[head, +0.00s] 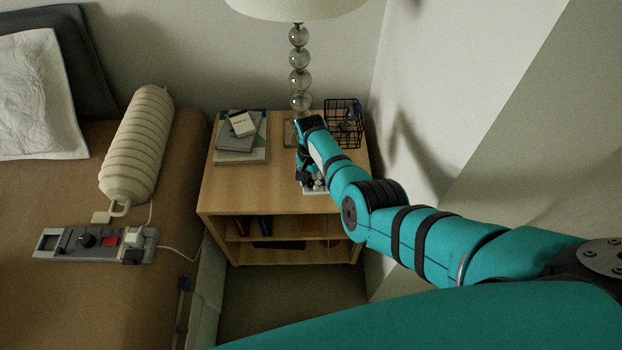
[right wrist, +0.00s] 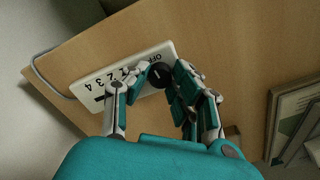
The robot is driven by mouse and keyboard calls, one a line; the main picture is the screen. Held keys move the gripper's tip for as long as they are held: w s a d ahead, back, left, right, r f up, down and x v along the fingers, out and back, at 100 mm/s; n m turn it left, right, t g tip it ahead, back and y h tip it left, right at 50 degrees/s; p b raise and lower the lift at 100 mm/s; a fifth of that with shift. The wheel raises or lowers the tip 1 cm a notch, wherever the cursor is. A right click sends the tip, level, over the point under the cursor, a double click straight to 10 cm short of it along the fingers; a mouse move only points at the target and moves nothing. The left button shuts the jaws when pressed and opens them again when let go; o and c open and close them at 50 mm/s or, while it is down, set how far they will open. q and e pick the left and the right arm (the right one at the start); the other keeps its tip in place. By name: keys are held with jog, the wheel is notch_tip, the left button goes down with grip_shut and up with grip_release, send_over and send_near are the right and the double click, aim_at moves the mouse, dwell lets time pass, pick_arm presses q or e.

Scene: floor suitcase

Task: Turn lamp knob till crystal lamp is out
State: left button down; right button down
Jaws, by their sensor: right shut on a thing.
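The crystal lamp (head: 299,60) stands at the back of the nightstand, a stack of clear glass balls under a pale shade (head: 297,7). I see no clear glow on the shade. A white control panel (right wrist: 103,88) lies on the nightstand top, marked OFF and with numbers. Its round black lamp knob (right wrist: 159,75) sits near the OFF mark and has a light pointer line. My right gripper (right wrist: 161,80) is shut on the knob, one finger on each side. In the head view my right gripper (head: 311,183) hides the knob. My left gripper is out of view.
The wooden nightstand (head: 230,190) holds books (head: 240,150) at left and a black wire basket (head: 343,122) at back right. A bed (head: 60,295) at left bears a ribbed bolster (head: 137,145) and a grey control strip (head: 60,243). A wall closes the right side.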

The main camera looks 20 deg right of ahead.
aim_at(311, 182)
jog(key=shift+w+m, duration=0.1)
jog(key=shift+m, duration=0.6)
jog(key=c, duration=1.1)
grip_release()
notch_tip(311, 182, up, 12)
